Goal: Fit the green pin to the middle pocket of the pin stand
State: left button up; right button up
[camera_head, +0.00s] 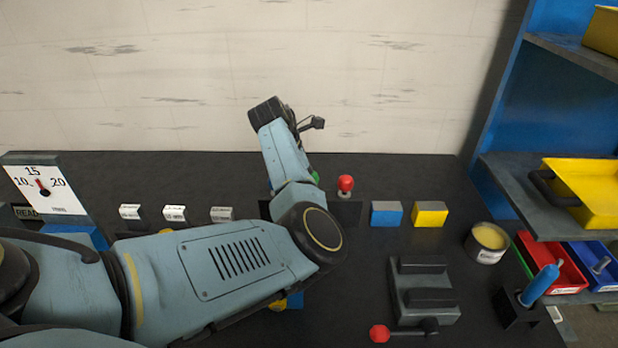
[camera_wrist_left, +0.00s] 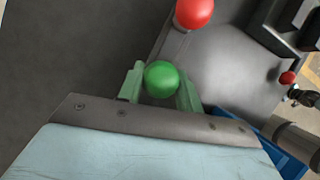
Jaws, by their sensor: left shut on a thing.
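My left gripper (camera_wrist_left: 160,88) is shut on the green pin, with the pin's round green head (camera_wrist_left: 161,78) between its two fingers in the left wrist view. In the head view my left forearm hides most of the gripper, and only a bit of the green pin (camera_head: 315,174) shows. The dark pin stand (camera_head: 347,214) shows at the right of my wrist, with a red-headed pin (camera_head: 345,184) upright at its right part. My arm covers the stand's middle pocket and the green pin's lower end. My right gripper is not in view.
A blue block (camera_head: 386,214) and a yellow block (camera_head: 430,214) stand right of the stand. Nearer are a grey fixture (camera_head: 424,290), a red-knobbed lever (camera_head: 380,333) and a round tin (camera_head: 487,243). Small white-topped blocks (camera_head: 174,214) and a dial (camera_head: 45,186) are at left.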

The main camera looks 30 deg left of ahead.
pick_arm(q)
jog(key=shift+f+b, duration=0.4)
jog(key=shift+f, duration=0.15)
jog(key=o, duration=1.2)
jog(key=shift+o, duration=0.2)
jog(key=p+v, duration=0.2)
jog(key=v, duration=1.1)
jog(key=shift+a+r, duration=0.1)
jog(key=shift+r, duration=0.05)
